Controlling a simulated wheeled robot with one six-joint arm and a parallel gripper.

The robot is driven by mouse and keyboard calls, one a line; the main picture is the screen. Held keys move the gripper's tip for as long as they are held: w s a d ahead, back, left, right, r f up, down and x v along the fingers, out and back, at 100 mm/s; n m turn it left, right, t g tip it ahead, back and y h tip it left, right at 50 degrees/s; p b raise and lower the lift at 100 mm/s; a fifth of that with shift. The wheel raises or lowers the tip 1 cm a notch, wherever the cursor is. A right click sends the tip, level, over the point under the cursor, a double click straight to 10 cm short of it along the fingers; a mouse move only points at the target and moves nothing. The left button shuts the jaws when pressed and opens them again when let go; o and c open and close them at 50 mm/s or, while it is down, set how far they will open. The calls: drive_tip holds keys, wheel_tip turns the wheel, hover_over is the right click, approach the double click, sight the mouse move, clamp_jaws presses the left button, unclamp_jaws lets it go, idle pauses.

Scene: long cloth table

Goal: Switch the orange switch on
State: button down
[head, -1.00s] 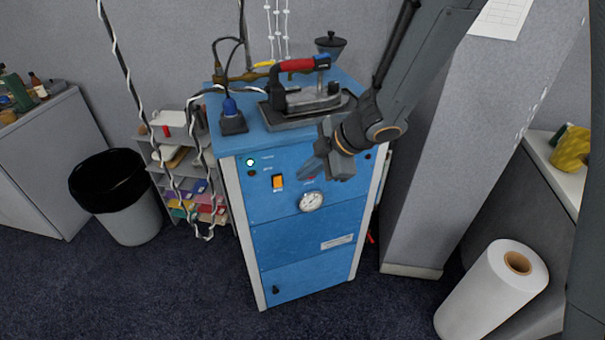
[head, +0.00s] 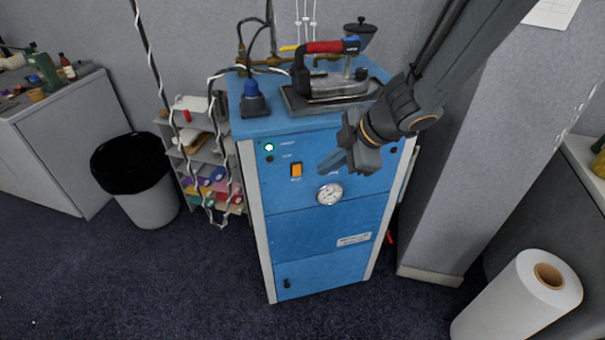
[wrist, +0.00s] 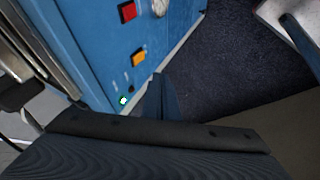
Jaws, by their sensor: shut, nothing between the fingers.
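The orange switch (head: 296,170) is on the upper front panel of the blue machine (head: 310,235). It also shows in the wrist view (wrist: 138,58), with a red switch (wrist: 127,12) beside it. My gripper (head: 328,166) is shut and empty, in front of the panel to the right of the orange switch in the head view. In the wrist view the fingers (wrist: 160,85) point toward the panel near the orange switch, apart from it as far as I can tell. A lit green-white lamp (head: 269,147) is up and left of the switch.
A round gauge (head: 330,193) sits below my gripper on the panel. An iron (head: 330,75) and cables rest on top of the machine. A black-lined bin (head: 135,180) stands to the left, a grey partition (head: 470,170) and white roll (head: 515,300) to the right.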

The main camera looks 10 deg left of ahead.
sight(294, 175)
drive_tip(key=shift+f, duration=0.1)
drive_tip(key=shift+w+a+f+b, duration=0.2)
drive_tip(key=shift+w+a+f, duration=0.9)
drive_tip(key=shift+f, duration=0.3)
drive_tip(key=shift+w+a+f+b, duration=0.15)
drive_tip(key=shift+w+a+f, duration=0.8)
drive_tip(key=shift+a+f, duration=0.4)
drive_tip(key=shift+w+a+f+b, duration=0.2)
drive_tip(key=shift+w+a+f, duration=0.8)
drive_tip(key=shift+f, duration=0.5)
drive_tip(key=shift+w+a+p, duration=0.1)
drive_tip(key=shift+w+p, duration=0.05)
drive_tip(key=shift+p, duration=0.25)
drive_tip(key=shift+r, duration=0.1)
drive_tip(key=shift+r+p, duration=0.7)
drive_tip(key=shift+p, duration=0.45)
